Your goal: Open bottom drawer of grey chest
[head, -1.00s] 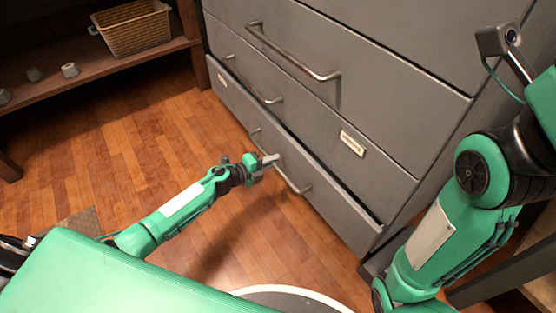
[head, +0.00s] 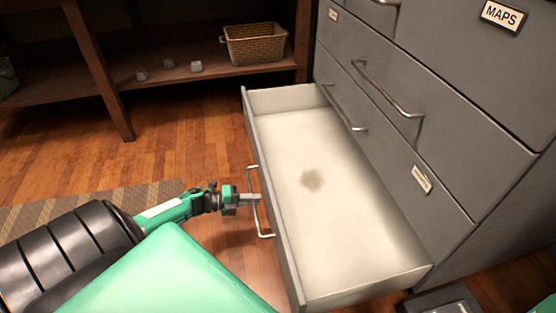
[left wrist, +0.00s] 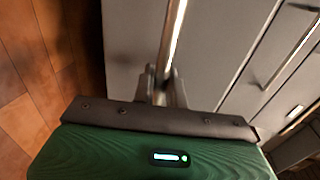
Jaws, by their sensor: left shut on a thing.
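The grey chest (head: 440,130) stands at the right of the head view. Its bottom drawer (head: 345,200) is pulled well out; its pale inside holds only a dark stain. The drawer's metal bar handle (head: 256,185) is on its front. My left gripper (head: 252,199) reaches it from the left and is shut on the handle. In the left wrist view the fingers (left wrist: 160,88) close around the bar handle (left wrist: 174,40) against the grey front. My right gripper is not in view.
Higher drawers with bar handles are closed above; one bears a MAPS label (head: 503,15). A wooden shelf (head: 200,85) at the back holds a wicker basket (head: 255,44) and small grey objects. A striped rug (head: 90,208) lies left. Wooden floor is clear between shelf and drawer.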

